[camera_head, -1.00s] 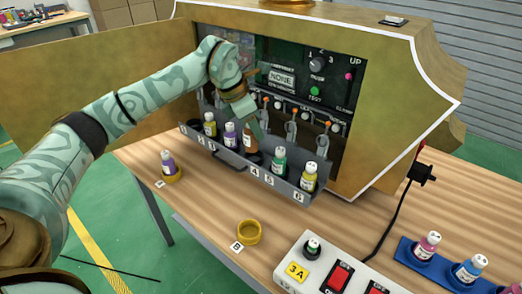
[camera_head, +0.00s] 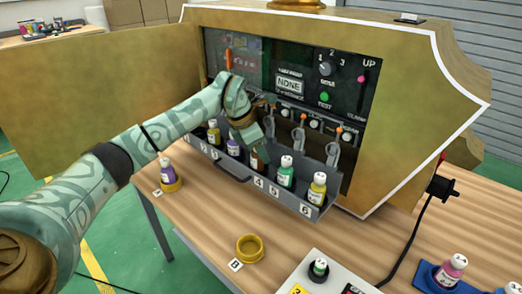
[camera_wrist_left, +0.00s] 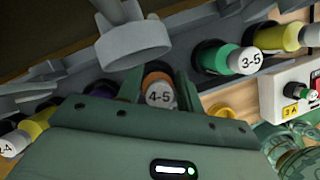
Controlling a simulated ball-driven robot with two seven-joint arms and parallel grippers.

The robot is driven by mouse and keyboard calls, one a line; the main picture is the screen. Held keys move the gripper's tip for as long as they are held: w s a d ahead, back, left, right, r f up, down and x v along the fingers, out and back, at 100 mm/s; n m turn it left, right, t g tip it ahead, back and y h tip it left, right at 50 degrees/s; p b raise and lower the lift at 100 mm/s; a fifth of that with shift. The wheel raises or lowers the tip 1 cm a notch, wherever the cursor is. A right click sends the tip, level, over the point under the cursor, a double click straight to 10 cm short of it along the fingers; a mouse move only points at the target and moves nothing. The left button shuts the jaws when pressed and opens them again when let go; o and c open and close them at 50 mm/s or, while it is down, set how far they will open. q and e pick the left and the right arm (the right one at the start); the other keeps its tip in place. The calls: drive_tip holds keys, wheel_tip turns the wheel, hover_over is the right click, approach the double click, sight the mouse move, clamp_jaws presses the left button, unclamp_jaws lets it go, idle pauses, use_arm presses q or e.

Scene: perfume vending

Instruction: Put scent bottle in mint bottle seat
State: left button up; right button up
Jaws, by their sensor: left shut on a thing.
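My left gripper (camera_head: 258,152) reaches down into the grey bottle rack (camera_head: 232,170) at the vending machine's open front. It is shut on a brown-orange bottle (camera_head: 257,163), whose white cap marked 4-5 shows between the fingers in the left wrist view (camera_wrist_left: 160,95). The bottle is at the slot marked 4; I cannot tell whether it is fully seated. Right of it in the rack stand a mint-green bottle (camera_head: 286,173), capped 3-5 in the wrist view (camera_wrist_left: 218,58), and a yellow bottle (camera_head: 317,188). My right gripper is not seen.
A purple bottle (camera_head: 233,147) and another yellow bottle (camera_head: 213,132) stand left of my gripper. Grey nozzle holders (camera_head: 298,140) hang above the rack. On the table are an empty yellow ring (camera_head: 250,249), a purple bottle in another ring (camera_head: 167,172), and a switch box (camera_head: 297,280).

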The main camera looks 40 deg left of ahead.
use_arm(q)
drive_tip(key=o, duration=1.1)
drive_tip(key=shift+f, duration=0.15)
drive_tip(key=shift+r, duration=0.3)
drive_tip(key=p+v, duration=0.5)
drive_tip(key=v, duration=0.6)
drive_tip(key=shift+s+r, duration=0.15)
drive_tip(key=shift+r, duration=0.25)
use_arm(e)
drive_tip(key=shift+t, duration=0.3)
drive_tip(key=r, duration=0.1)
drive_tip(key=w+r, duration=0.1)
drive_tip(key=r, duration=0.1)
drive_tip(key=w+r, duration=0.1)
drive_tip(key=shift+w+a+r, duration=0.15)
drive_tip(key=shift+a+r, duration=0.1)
